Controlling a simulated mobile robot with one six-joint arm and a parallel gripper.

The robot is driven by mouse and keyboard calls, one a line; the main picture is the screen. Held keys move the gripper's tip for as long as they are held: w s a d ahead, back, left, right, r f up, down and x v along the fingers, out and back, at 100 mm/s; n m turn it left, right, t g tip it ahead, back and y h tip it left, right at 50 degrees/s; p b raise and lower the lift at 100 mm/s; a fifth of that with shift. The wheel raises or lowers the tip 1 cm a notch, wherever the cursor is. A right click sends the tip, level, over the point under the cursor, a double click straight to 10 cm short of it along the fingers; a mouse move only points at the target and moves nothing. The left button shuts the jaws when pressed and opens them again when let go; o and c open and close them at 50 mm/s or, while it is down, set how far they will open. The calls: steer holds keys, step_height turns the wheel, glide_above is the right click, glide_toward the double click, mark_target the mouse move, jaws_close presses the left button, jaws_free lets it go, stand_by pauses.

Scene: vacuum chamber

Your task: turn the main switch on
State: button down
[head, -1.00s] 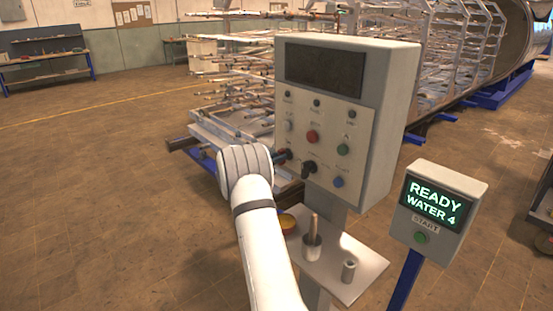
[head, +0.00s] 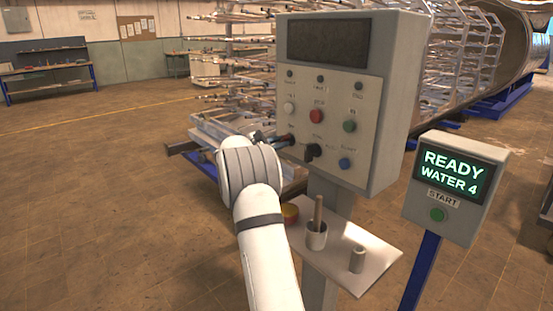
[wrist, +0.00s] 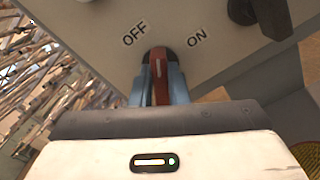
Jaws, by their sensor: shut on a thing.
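The grey control cabinet (head: 392,105) stands upright in the head view, with buttons and knobs on its light front panel. The main switch (wrist: 159,80) has a reddish-brown handle with a pale line, below the OFF and ON labels in the wrist view. My gripper (wrist: 160,88) is shut on this handle, one blue finger on each side. The handle runs nearly upright in that picture; I cannot tell for sure which label it points at. In the head view my wrist hides most of my gripper at the panel's lower left.
A black knob (head: 312,151) sits just right of my gripper, also in the wrist view (wrist: 243,12). A small shelf (head: 375,273) below holds a cup with a handle and a small cylinder. A start box (head: 458,190) reads READY WATER 4. Pipe racks stand behind; open floor lies left.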

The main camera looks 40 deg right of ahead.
steer(key=shift+s+d+f+m+b, duration=0.1)
steer(key=shift+s+m+b, duration=0.05)
steer(key=shift+m+b, duration=3.2)
steer(key=shift+s+d+f+m+b, duration=0.1)
steer(key=shift+m+b, duration=2.15)
steer(key=shift+b, duration=2.05)
steer(key=shift+r, duration=0.15)
steer(key=c, duration=1.6)
jaws_free()
steer(key=shift+o, duration=1)
steer(key=shift+w, duration=0.1)
steer(key=shift+f, duration=0.2)
